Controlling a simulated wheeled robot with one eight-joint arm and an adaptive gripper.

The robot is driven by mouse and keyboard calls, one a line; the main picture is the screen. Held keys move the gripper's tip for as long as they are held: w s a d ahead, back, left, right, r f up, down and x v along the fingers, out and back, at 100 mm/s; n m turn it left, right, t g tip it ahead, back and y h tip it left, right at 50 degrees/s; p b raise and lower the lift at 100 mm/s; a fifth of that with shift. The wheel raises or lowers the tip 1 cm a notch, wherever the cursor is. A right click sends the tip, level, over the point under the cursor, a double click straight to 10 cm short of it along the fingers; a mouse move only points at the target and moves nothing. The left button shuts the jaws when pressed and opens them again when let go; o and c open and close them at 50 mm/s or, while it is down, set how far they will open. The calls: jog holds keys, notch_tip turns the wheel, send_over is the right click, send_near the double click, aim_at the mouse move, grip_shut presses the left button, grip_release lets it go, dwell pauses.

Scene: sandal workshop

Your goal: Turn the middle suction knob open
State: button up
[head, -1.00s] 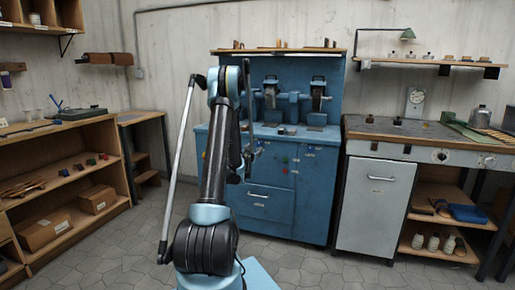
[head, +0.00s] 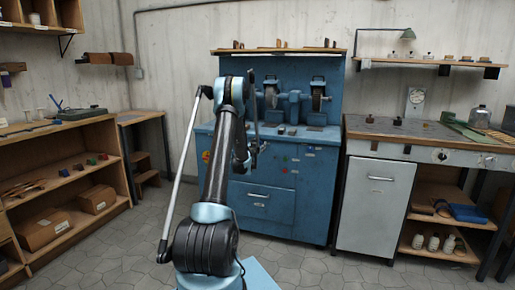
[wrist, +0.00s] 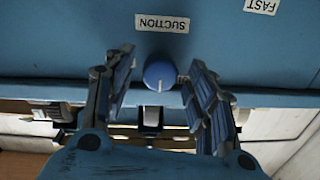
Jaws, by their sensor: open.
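A round blue knob (wrist: 160,75) with a pale pointer line sits on a blue panel in the wrist view, below an upside-down SUCTION label (wrist: 162,23). The pointer line runs toward the bottom of the picture. My gripper (wrist: 160,78) is open, with one finger on each side of the knob and a visible gap on both sides. In the head view my gripper (head: 256,146) is small, in front of the blue machine cabinet (head: 310,195). I cannot make out the suction knob in the head view.
A FAST label (wrist: 262,6) is near the wrist view's top right. Grinding wheels (head: 318,95) stand on the cabinet top. A grey workbench (head: 375,200) is close on the right, and a wooden shelf unit (head: 75,175) stands on the left. The floor between is clear.

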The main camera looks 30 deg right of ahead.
jog(key=shift+c, duration=0.2)
jog(key=c, duration=1)
jog(key=shift+c, duration=0.2)
jog(key=m, duration=0.4)
jog(key=shift+s+m, duration=0.1)
jog(key=shift+m, duration=0.3)
jog(key=m, duration=0.4)
jog(key=shift+f+m, duration=0.1)
jog(key=shift+m, duration=0.2)
jog(key=m, duration=0.4)
jog(key=shift+m+h, duration=0.3)
jog(key=shift+m, duration=0.1)
jog(key=shift+s+f+m, duration=0.1)
jog(key=shift+m, duration=2.1)
jog(key=shift+d, duration=0.1)
